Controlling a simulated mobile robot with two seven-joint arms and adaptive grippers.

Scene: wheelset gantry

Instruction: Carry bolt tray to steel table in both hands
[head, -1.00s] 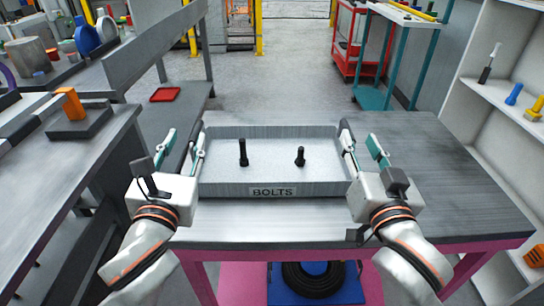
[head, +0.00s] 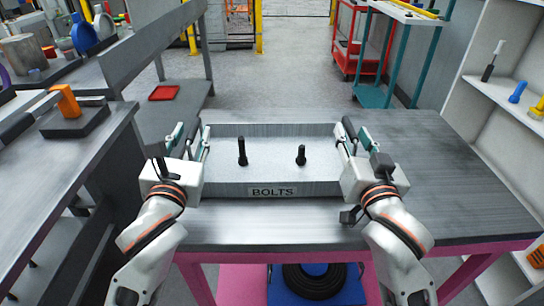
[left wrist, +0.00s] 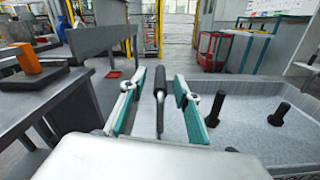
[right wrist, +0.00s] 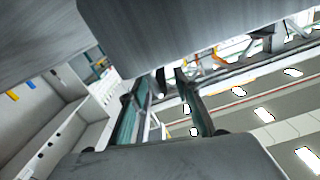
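The bolt tray (head: 225,187), a shallow grey tray labelled BOLTS, rests on a grey-topped table with pink legs (head: 445,180). Two black bolts (head: 242,152) (head: 301,155) stand upright in it. My left gripper (head: 187,137) is at the tray's left end. In the left wrist view its fingers are open, with a dark handle bar (left wrist: 160,92) between them and gaps on both sides. My right gripper (head: 356,138) is at the right end. In the right wrist view (right wrist: 163,105) its fingers stand apart; a dark end shows between their tips. Contact there is unclear.
A grey workbench (head: 95,150) with an orange-handled tool stands at left. A red tray (head: 164,93) lies on a low surface behind. A white shelf unit (head: 490,110) is at right, red and teal carts (head: 385,60) at the back. Open floor (head: 270,75) lies beyond the table.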

